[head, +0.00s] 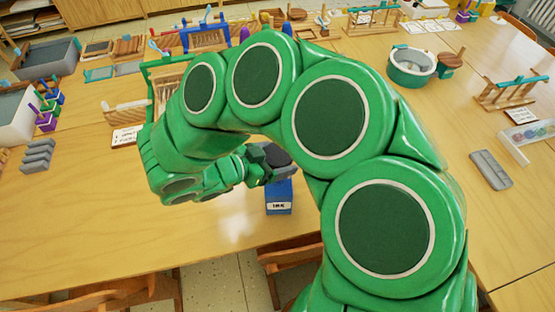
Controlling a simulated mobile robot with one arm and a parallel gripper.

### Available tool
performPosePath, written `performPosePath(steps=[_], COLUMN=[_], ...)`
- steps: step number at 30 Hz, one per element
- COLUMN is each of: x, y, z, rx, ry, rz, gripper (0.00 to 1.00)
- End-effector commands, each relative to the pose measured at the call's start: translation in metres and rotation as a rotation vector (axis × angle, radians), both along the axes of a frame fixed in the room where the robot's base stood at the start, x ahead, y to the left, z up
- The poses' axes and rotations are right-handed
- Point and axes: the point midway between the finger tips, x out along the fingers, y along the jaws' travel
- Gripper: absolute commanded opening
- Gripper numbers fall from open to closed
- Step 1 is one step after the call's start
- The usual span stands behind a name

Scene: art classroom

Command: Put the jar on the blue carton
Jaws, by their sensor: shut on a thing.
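The blue carton (279,191) stands on the table near its front edge, with a white label that seems to read "INK". My gripper (264,164) is at the carton's upper left, partly hidden by my green arm. It is shut on a dark, rounded thing (275,154), which seems to be the jar. The jar is over or just behind the carton's top. I cannot tell whether it touches the carton.
A teal-and-white tub (411,66) and wooden racks stand farther back. Chairs (290,252) line the front edge. The table left of the carton is clear.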

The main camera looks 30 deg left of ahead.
Motion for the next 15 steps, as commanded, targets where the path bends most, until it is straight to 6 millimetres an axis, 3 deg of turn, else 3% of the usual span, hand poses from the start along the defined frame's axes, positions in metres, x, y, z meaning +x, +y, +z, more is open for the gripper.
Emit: performPosePath(steps=[4,15], x=[0.0001,-0.0002], y=[0.0002,0.0003], z=[-0.0099,-0.0131], rx=[0.002,0.002], ry=[-0.001,0.000], rz=[-0.001,0.000], gripper=[0.39,0.39])
